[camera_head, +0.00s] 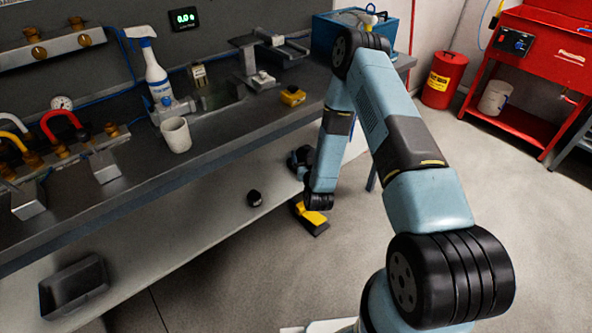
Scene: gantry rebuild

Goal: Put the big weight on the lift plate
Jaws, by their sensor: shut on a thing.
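My arm reaches over the bench's front edge and its forearm hangs down in front of the bench. My gripper (314,207) is at the low end, and its fingers are mostly hidden by the wrist. It is shut on a yellow and black block (309,219), which looks like the big weight. The block shows just below the wrist, in front of the lower shelf; its exact height above the floor is unclear. A grey stand with a flat top (243,41) at the back of the bench may hold the lift plate; I cannot tell for sure.

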